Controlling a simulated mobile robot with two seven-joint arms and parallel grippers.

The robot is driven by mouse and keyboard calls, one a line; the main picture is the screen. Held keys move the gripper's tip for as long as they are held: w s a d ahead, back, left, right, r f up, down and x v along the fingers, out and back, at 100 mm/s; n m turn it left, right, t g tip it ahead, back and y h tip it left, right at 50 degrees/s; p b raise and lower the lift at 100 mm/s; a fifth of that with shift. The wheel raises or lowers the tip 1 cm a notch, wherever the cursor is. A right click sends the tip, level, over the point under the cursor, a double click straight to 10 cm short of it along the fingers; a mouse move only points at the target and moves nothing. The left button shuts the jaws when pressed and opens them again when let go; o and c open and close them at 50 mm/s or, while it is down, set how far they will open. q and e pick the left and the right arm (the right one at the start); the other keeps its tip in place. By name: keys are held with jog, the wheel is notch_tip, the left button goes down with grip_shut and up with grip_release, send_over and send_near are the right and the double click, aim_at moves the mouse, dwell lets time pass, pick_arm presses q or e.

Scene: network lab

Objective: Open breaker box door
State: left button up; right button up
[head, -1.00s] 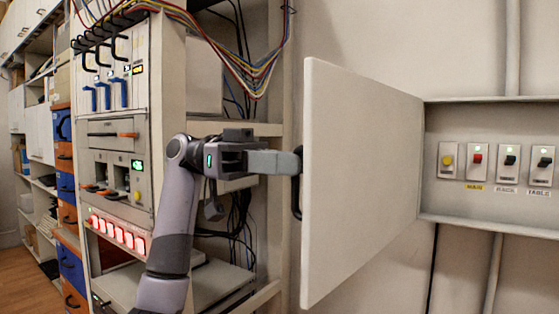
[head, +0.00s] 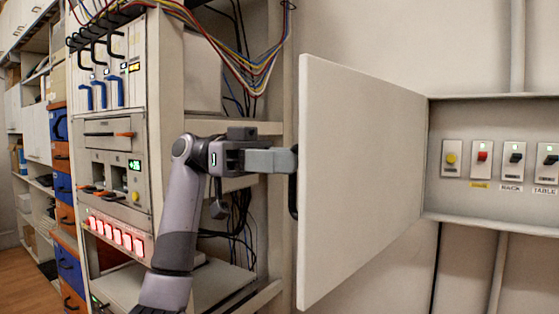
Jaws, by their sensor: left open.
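The breaker box door (head: 360,180) is swung wide open on its right-hand hinge and stands out from the wall. Its dark handle (head: 293,182) shows at the door's left edge. The breaker box (head: 480,207) is exposed at the right, with a row of switches inside, one yellow (head: 451,158) and one red (head: 482,156) among them. My left gripper (head: 291,160) is open, with its fingertips at the handle by the door's left edge. Whether the fingers touch the handle cannot be told. My right gripper is not in view.
An equipment rack (head: 165,120) with modules and red lit switches (head: 117,236) stands left of the door, close behind my left arm. Coloured cables (head: 245,75) hang above. Shelves with blue and orange bins (head: 66,195) line the far left.

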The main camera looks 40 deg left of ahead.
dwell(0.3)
pick_arm(q)
jog(key=shift+a, duration=0.1)
jog(key=s+a, duration=0.1)
jog(key=a, duration=0.6)
jog(key=shift+b, duration=0.3)
dwell(0.5)
